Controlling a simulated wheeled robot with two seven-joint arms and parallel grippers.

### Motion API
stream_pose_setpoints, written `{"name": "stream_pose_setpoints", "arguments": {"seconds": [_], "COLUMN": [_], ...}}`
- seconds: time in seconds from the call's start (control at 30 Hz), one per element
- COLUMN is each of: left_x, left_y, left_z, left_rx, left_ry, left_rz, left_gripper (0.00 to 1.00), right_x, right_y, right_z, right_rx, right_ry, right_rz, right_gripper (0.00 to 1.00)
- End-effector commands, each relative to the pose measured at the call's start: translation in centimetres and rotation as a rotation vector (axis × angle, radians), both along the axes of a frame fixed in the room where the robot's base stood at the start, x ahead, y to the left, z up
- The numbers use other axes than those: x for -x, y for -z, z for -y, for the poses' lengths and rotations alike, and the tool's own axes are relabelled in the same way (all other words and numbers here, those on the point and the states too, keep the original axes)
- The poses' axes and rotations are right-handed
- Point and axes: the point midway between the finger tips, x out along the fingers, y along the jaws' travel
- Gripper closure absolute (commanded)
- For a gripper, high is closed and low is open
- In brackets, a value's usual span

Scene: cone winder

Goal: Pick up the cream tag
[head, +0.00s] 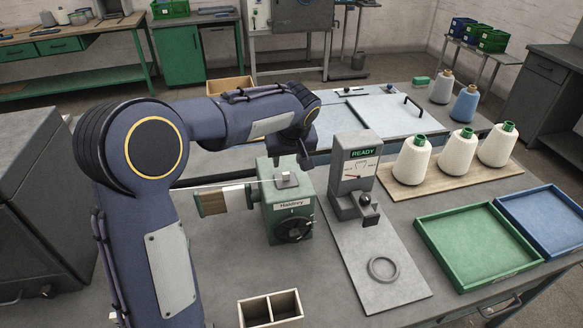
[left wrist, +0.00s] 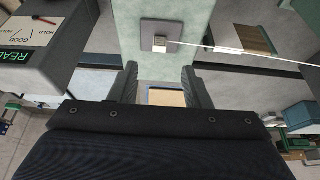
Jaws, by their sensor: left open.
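A small cream piece (head: 286,179), which looks like the cream tag, sits on a grey square pad on top of the green machine (head: 290,218). In the left wrist view the cream piece (left wrist: 160,44) is near the top centre, with a thin white line running right from it. My left gripper (head: 290,156) is open and empty, above and a little behind the piece in the head view. Its two dark fingers (left wrist: 162,88) stand apart, with the piece beyond their tips. My right gripper is in neither view.
A grey gauge stand reading READY (head: 356,170) stands close on the right. White yarn cones (head: 412,160) and a green tray (head: 425,225) are farther right. A divided box (head: 270,309) is in front.

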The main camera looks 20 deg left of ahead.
Motion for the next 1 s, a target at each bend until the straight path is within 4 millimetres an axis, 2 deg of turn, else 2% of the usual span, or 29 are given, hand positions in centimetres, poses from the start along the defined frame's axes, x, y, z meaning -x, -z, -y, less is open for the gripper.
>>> {"name": "stream_pose_setpoints", "arguments": {"seconds": [0.1,0.27,0.53,0.8,1.0], "left_x": [-0.4,-0.8,-2.0,-2.2,-2.2], "left_y": [1.7,2.8,6.5,6.8,6.8], "left_z": [-0.3,-0.6,-1.4,-1.5,-1.5], "left_rx": [0.0,0.0,0.002,0.002,0.002], "left_ry": [-0.001,0.0,-0.001,0.001,0.001], "left_rz": [-0.001,-0.002,-0.002,0.0,0.0], "left_gripper": [0.56,0.56,0.56,0.56,0.81], "right_x": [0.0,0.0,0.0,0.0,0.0], "right_y": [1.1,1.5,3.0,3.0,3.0], "right_z": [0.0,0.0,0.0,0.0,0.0], "right_rx": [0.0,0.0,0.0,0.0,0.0], "right_ry": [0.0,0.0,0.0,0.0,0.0], "right_rz": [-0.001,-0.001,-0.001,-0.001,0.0], "right_gripper": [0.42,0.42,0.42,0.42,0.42]}}
